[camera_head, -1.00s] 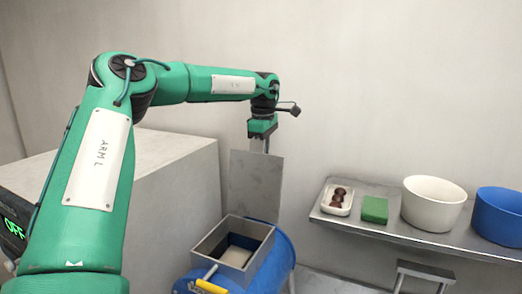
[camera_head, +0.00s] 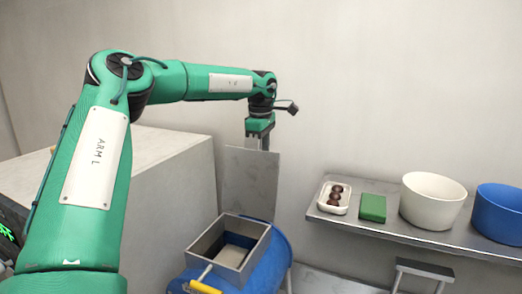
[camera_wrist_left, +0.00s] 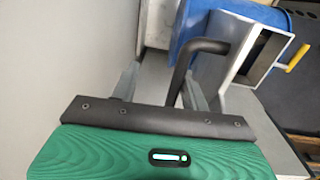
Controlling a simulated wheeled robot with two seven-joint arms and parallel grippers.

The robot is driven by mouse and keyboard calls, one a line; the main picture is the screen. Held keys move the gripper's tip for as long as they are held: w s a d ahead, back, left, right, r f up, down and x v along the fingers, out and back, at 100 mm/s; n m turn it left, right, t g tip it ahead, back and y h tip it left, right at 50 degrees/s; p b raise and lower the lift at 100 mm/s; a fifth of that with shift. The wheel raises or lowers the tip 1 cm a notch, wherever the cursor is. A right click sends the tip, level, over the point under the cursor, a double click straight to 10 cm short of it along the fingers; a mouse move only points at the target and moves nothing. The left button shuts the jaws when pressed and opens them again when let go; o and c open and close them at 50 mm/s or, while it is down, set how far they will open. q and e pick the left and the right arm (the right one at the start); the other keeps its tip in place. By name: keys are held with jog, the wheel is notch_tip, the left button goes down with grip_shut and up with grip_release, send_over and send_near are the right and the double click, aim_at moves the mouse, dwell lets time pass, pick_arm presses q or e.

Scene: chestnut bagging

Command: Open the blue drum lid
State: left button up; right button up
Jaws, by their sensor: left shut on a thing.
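The blue drum (camera_head: 272,268) lies at the lower middle of the head view, with a square grey metal opening (camera_head: 236,240) on top. The opening is uncovered and its inside shows. The lid, a flat grey plate (camera_head: 250,185), stands upright at the opening's far side. My left gripper (camera_head: 259,144) is at the lid's top edge, pointing down. In the left wrist view a dark bent handle (camera_wrist_left: 208,46) runs in beside the fingers, and my left gripper (camera_wrist_left: 160,90) is shut on it. The exact contact is partly hidden. My right gripper is not in view.
A pale block (camera_head: 140,180) stands left of the drum. A metal shelf (camera_head: 385,226) at right carries a white tray (camera_head: 323,196) of brown chestnuts, a green block (camera_head: 373,207), a white bowl (camera_head: 432,203) and a blue bowl (camera_head: 497,210). A yellow handle (camera_head: 205,287) is at the drum's front.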

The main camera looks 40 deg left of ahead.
pick_arm(q)
jog(key=shift+w+r, duration=0.1)
jog(key=shift+r, duration=0.2)
notch_tip(320, 180, up, 13)
jog(key=s+b, duration=0.1)
jog(key=b, duration=0.2)
jog(key=shift+b, duration=0.4)
jog(key=shift+d, duration=0.1)
